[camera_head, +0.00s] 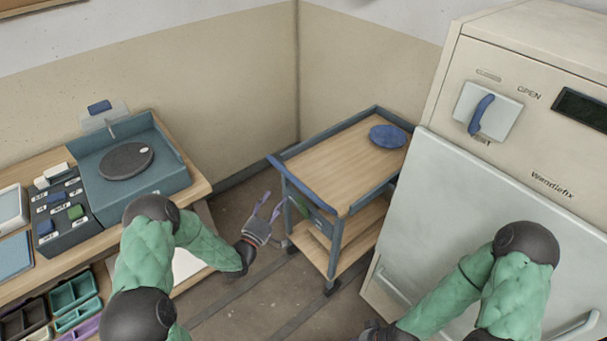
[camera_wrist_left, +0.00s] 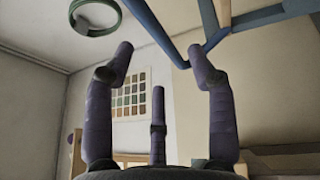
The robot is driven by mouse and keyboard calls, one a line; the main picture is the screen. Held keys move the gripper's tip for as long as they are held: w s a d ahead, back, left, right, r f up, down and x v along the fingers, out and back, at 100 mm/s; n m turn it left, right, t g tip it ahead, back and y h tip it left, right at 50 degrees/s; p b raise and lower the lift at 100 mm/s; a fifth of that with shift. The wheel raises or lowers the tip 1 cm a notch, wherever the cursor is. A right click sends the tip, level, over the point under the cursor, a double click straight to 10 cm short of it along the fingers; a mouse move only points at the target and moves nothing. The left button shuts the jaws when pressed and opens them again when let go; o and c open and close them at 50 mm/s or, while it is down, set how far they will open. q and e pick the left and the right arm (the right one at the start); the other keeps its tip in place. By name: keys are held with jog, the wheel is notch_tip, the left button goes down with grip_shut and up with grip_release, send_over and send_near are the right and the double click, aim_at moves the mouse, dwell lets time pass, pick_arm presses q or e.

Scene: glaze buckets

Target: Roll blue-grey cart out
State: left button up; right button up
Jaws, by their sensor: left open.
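The blue-grey cart (camera_head: 338,228) stands in the corner, with a wooden top and a wooden lower shelf. A blue round disc (camera_head: 388,136) lies on its top. My left gripper (camera_head: 268,205) is open just left of the cart, below the level of its top rail. In the left wrist view my left gripper (camera_wrist_left: 165,70) has its purple fingers spread. Blue cart bars (camera_wrist_left: 205,45) cross close to the fingertips, and nothing is visibly clamped; I cannot tell whether they touch. My right gripper is mostly cut off at the bottom edge, its fingers unclear.
A large cream kiln-like cabinet (camera_head: 510,170) stands close on the cart's right. A wooden bench with a blue-grey basin (camera_head: 165,165) and bins (camera_head: 72,290) is on the left. Bare floor (camera_head: 285,300) lies in front of the cart. Walls close the corner behind.

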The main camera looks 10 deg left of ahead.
aim_at(290, 176)
pick_arm(q)
jog(key=shift+h, duration=0.3)
jog(key=x, duration=0.3)
jog(key=b+x, duration=0.1)
jog(key=x, duration=0.2)
jog(key=r+b+x, duration=0.1)
jog(key=x, duration=0.2)
jog(key=shift+w+d, duration=0.1)
jog(key=shift+w, duration=0.25)
jog(key=shift+w+d+r+b, duration=0.2)
jog(key=shift+w+b, duration=0.1)
jog(key=shift+w, duration=0.3)
jog(key=shift+a, duration=0.1)
grip_shut()
